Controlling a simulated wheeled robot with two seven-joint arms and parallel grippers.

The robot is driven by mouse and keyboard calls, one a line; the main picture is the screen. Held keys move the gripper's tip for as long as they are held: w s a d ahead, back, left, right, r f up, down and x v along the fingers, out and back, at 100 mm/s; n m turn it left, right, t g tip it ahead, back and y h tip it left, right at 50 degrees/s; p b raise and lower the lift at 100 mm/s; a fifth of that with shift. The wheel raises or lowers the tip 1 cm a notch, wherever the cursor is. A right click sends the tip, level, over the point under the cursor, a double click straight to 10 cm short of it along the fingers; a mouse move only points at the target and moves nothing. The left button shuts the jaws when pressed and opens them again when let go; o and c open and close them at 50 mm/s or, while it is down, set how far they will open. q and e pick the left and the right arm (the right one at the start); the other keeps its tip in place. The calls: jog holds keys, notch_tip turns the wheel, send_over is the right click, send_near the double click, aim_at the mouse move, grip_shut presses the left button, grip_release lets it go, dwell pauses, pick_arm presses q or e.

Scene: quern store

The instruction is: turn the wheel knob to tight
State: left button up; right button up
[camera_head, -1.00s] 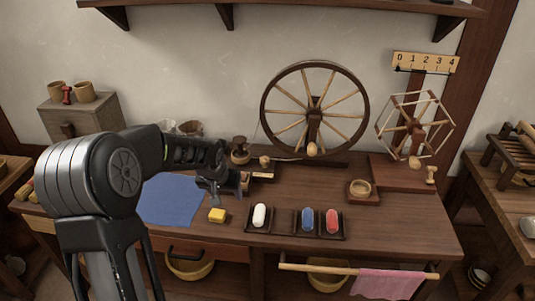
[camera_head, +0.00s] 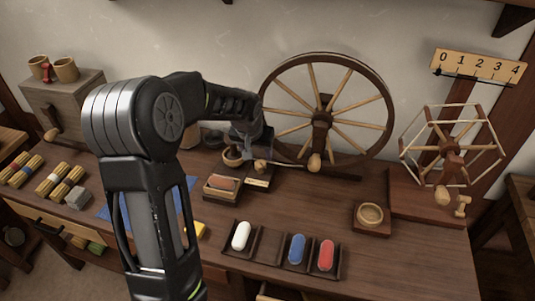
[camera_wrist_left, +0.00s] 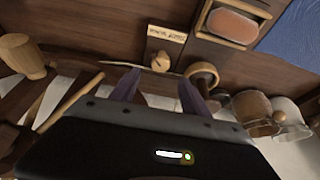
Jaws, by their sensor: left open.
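A small pale wooden knob (camera_head: 260,165) stands behind a small lettered plate (camera_head: 258,181) left of the spinning wheel (camera_head: 322,118). In the left wrist view the knob (camera_wrist_left: 160,62) sits just beyond and between my fingertips, beside the plate (camera_wrist_left: 167,34), whose lettering is too small to read. My left gripper (camera_head: 247,138) is open above and behind the knob, apart from it. Its two fingers (camera_wrist_left: 160,88) show empty in the left wrist view. A larger wooden handle (camera_head: 314,161) is on the wheel. My right gripper is not in view.
A small round cup (camera_head: 232,155) stands close left of the gripper, with a box holding a brown bar (camera_head: 222,187) in front. A tray (camera_head: 268,246) holds white, blue and red pieces. A skein winder (camera_head: 450,150) stands right. The front right bench top is clear.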

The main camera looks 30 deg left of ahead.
aim_at(260, 163)
pick_arm(q)
jog(key=shift+s, duration=0.15)
jog(key=shift+x, duration=3.9)
jog(key=shift+c, duration=0.2)
grip_shut()
